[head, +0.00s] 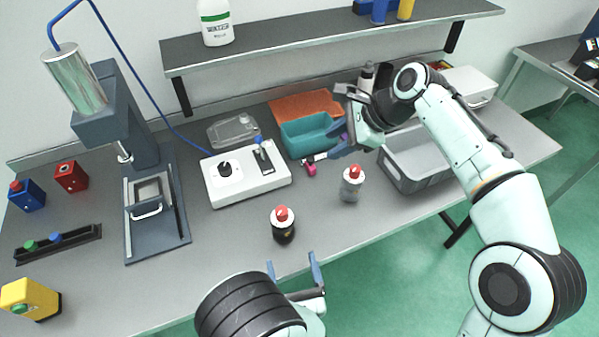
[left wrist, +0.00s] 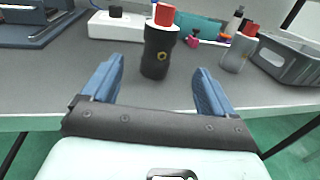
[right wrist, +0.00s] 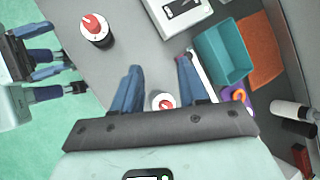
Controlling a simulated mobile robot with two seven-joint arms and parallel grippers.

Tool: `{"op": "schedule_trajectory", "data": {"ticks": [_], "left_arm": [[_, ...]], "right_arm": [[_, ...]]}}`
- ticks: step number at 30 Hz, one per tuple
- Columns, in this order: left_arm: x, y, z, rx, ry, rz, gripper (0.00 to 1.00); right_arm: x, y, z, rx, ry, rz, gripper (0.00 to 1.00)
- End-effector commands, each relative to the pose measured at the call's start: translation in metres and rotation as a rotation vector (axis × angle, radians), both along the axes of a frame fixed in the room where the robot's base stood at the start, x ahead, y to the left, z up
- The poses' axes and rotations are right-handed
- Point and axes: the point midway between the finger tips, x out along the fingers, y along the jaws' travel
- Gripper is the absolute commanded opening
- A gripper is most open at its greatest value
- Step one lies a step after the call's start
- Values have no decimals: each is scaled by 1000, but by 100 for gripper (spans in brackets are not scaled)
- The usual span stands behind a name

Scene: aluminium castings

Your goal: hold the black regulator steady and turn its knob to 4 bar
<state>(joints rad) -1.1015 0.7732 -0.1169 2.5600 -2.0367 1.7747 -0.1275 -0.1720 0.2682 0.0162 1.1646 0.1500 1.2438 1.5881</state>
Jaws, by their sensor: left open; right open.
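The black regulator (head: 283,232) stands upright on the bench near its front edge, with a red knob (head: 282,212) on top. My left gripper (head: 294,272) is open and empty in front of it. In the left wrist view the regulator (left wrist: 157,55) stands ahead, between the lines of the open fingers and apart from them. My right gripper (right wrist: 160,68) is open and empty, above the bench farther back and right. In the right wrist view the red knob (right wrist: 92,24) shows a white mark; I cannot read its setting.
A similar clear-grey bodied unit (head: 351,188) with a red knob stands right of the regulator. A white control box (head: 265,180), teal bin (head: 305,137) and grey crate (head: 410,182) are behind. A press (head: 125,130) stands left. A shelf (head: 300,40) overhangs the back.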

Motion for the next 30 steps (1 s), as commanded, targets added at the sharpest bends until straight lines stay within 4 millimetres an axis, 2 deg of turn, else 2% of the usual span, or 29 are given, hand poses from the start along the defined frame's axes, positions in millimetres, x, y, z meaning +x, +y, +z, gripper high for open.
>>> {"op": "schedule_trajectory", "data": {"ticks": [1,3,6,9,14,17,30], "left_arm": [[0,0,0,0,0,0,87],[0,0,0,0,0,0,87],[0,0,0,0,0,0,87],[0,0,0,0,0,0,87],[4,1,0,-1,0,2,87],[13,3,0,-2,1,3,87],[95,13,0,-2,-1,1,87]], "right_arm": [[-9,27,-8,-44,51,108,43],[-23,51,-16,-106,114,226,43],[-39,73,-24,-181,184,348,43],[-50,84,-28,-232,231,424,43],[-58,91,-29,-267,263,472,43],[-59,90,-29,-270,265,475,43],[-58,90,-29,-267,264,473,43]]}}
